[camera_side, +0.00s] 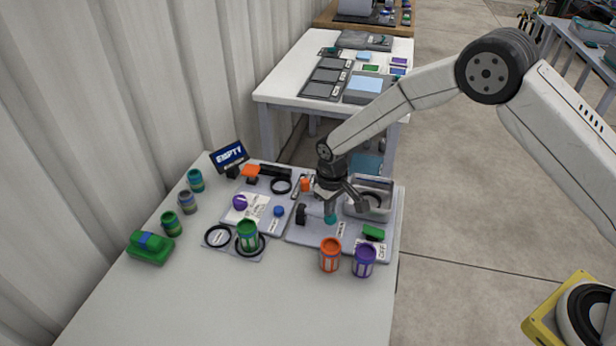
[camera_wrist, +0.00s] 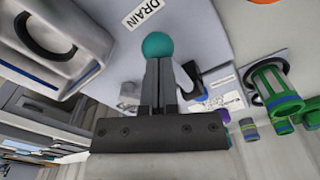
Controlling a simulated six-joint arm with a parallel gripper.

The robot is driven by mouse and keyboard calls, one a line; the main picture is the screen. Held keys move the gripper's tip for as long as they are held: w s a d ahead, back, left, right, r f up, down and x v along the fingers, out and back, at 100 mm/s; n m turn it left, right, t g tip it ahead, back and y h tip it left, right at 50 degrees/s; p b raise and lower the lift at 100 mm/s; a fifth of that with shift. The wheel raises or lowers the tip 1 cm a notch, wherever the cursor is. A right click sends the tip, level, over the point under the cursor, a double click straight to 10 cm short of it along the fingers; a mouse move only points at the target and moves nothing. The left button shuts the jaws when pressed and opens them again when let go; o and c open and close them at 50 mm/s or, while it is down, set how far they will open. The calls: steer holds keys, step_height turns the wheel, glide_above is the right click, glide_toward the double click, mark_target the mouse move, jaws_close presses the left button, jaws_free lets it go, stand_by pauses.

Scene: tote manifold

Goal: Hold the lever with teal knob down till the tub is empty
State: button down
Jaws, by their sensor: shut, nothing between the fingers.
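The teal knob (camera_side: 330,219) of the lever is on the grey panel (camera_side: 308,236), beside a label; in the wrist view the teal knob (camera_wrist: 158,45) is near a label reading DRAIN. My gripper (camera_side: 331,206) is shut and empty, pointing down over the knob. In the wrist view my gripper's fingertips (camera_wrist: 158,60) are right at the knob and seem to touch it. The lever's height is hard to judge. The grey tub (camera_side: 366,214) stands just right of my gripper; a dark ring shows inside it. I cannot tell its liquid level.
A sign reading EMPTY (camera_side: 229,155) stands at the back left. A green switch (camera_side: 373,232) sits near an OFF label. Orange (camera_side: 330,255), purple (camera_side: 364,261) and green (camera_side: 247,235) cups stand in front. The front of the table is clear.

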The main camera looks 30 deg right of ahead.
steer(key=shift+r, duration=2.85)
steer(key=shift+s+d+r, duration=0.25)
steer(key=shift+d+r, duration=0.05)
steer(key=shift+d, duration=0.05)
steer(key=s+d+r+m+t, duration=0.1)
steer(key=s+d+r, duration=0.1)
steer(key=s+d, duration=0.2)
steer(key=s+d+r+m, duration=0.1)
steer(key=s+d+r, duration=0.2)
steer(key=s, duration=0.7)
steer(key=s+d+r+m+t, duration=0.1)
steer(key=s+d+r, duration=0.2)
steer(key=s+d, duration=0.3)
steer(key=shift+s+r+t, duration=0.15)
steer(key=shift+s+t, duration=0.15)
steer(key=shift+s, duration=0.5)
